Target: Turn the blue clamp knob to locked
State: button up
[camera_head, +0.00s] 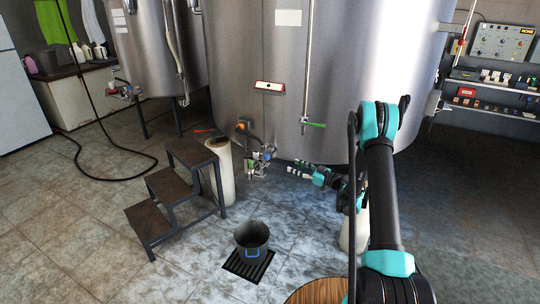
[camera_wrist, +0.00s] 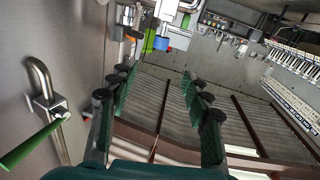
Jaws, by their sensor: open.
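The blue clamp knob (camera_head: 267,156) is a small blue spot on the valve fittings (camera_head: 255,167) low on the front of the large steel tank. In the wrist view the blue knob (camera_wrist: 162,43) hangs beside a green part, above the space between my fingertips. My gripper (camera_head: 291,168) is to the right of the fittings, pointing toward them. In the wrist view my gripper (camera_wrist: 155,73) has its two fingers wide apart with nothing between them. The knob is apart from the fingers. Its turn position is too small to tell.
The large tank (camera_head: 340,65) stands close behind my gripper. A green-handled lever (camera_head: 315,124) hangs on it and also shows in the wrist view (camera_wrist: 32,143). A step stool (camera_head: 172,190) stands left of the fittings. A bucket (camera_head: 252,238) sits on a floor drain (camera_head: 238,267).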

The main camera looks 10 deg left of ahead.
aim_at(269, 156)
jog(key=x, duration=1.7)
jog(key=shift+c, duration=0.5)
grip_shut()
